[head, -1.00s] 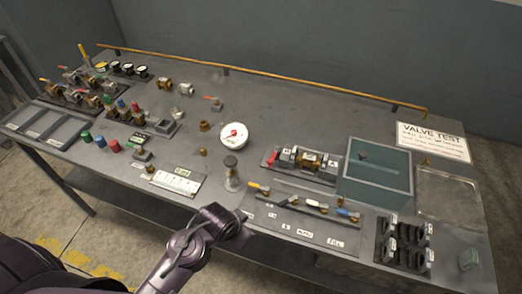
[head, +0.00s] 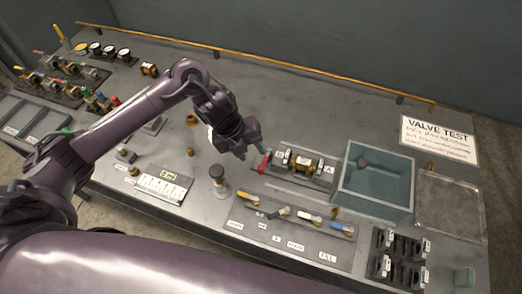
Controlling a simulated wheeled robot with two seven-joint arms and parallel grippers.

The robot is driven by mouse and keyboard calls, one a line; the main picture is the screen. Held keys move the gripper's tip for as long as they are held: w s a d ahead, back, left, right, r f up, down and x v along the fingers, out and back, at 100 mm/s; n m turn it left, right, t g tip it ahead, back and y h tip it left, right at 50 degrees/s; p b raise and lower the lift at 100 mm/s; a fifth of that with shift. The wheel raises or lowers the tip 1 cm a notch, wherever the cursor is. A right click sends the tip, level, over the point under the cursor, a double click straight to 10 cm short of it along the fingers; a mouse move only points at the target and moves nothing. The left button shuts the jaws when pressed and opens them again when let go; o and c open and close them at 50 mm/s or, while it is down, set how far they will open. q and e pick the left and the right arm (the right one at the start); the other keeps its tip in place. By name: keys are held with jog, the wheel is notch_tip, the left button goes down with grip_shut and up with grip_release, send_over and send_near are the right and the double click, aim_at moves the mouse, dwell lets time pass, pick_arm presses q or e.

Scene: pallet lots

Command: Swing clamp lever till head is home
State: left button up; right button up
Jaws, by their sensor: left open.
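The clamp fixture (head: 300,163) sits near the middle right of the bench, with dark end blocks and a brass valve body between them. Its red clamp lever (head: 264,163) sticks out at the left end, tilted upward. My left gripper (head: 249,154) is open just left of and above the red lever, fingers pointing down. One finger looks very close to the lever; I cannot tell whether they touch. The clamp head's contact with the valve is too small to make out. My right gripper is not in view.
A blue-green water tank (head: 376,180) stands right of the fixture, with a clear tray (head: 448,205) beyond. A panel with several coloured-handled parts (head: 296,226) lies in front.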

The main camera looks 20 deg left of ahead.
aim_at(260, 166)
pick_arm(q)
jog(key=f, duration=0.2)
jog(key=d+f, duration=0.1)
jog(key=shift+s+d+f+p, duration=0.1)
jog(key=shift+s+f+p, duration=0.1)
jog(key=shift+s+p, duration=0.15)
jog(key=x, duration=0.2)
jog(key=shift+w+f, duration=0.25)
jog(key=shift+w+d+f, duration=0.1)
jog(key=shift+f, duration=0.25)
jog(key=shift+d+f, duration=0.1)
jog(key=shift+f, duration=0.1)
grip_shut()
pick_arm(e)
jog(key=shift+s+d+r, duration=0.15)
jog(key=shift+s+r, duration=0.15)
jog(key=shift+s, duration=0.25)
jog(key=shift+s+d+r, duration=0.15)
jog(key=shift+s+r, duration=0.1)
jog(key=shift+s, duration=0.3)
